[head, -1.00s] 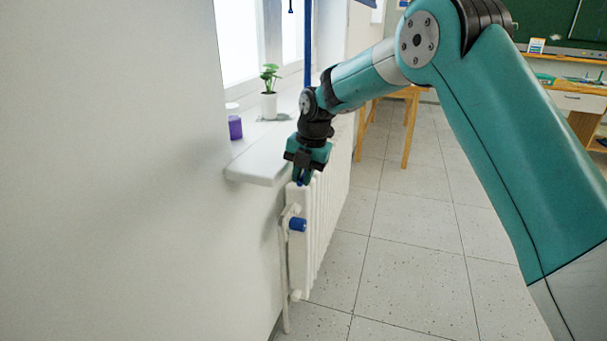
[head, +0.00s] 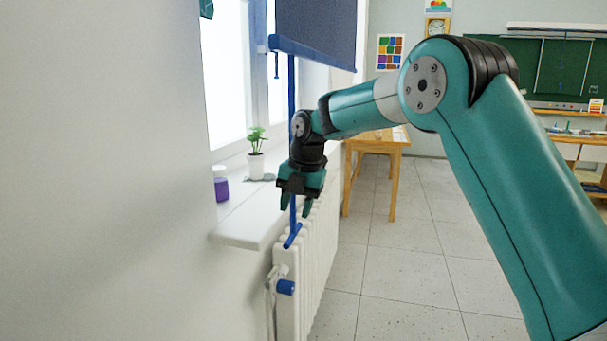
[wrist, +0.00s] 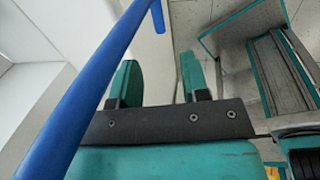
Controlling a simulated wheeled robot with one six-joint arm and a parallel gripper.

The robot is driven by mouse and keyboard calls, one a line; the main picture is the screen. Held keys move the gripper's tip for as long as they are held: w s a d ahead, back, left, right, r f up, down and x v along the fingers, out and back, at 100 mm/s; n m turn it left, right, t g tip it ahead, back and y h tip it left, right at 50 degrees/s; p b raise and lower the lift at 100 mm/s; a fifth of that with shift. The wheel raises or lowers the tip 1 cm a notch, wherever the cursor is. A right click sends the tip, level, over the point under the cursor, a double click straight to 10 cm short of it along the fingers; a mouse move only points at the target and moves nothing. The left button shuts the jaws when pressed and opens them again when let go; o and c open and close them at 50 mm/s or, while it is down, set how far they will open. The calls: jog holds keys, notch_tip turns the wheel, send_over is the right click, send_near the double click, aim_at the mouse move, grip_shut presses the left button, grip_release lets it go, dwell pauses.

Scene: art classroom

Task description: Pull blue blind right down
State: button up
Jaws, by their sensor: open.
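The blue blind (head: 315,30) hangs over the upper part of the window, its bottom bar well above the sill. A blue pull rod (head: 292,85) runs from that bar down behind my gripper (head: 297,208) to a short crossbar handle (head: 293,236) just above the radiator. My gripper points down, a little above the handle, its fingers apart and empty. In the wrist view the rod (wrist: 85,90) passes left of my gripper (wrist: 160,80), outside the gap between the fingers. Part of the rod is hidden by my wrist in the head view.
The white window sill (head: 235,232) holds a potted plant (head: 256,165) and a purple jar (head: 221,188). A white radiator (head: 315,245) with a blue valve knob (head: 286,287) stands below. A wooden table (head: 392,165) is farther back. The tiled floor (head: 420,250) at right is clear.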

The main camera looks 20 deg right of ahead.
notch_tip(320, 180, up, 8)
jog(key=s+d, duration=0.1)
jog(key=shift+d+r+p, duration=0.2)
jog(key=shift+r+p, duration=0.05)
jog(key=shift+p, duration=0.2)
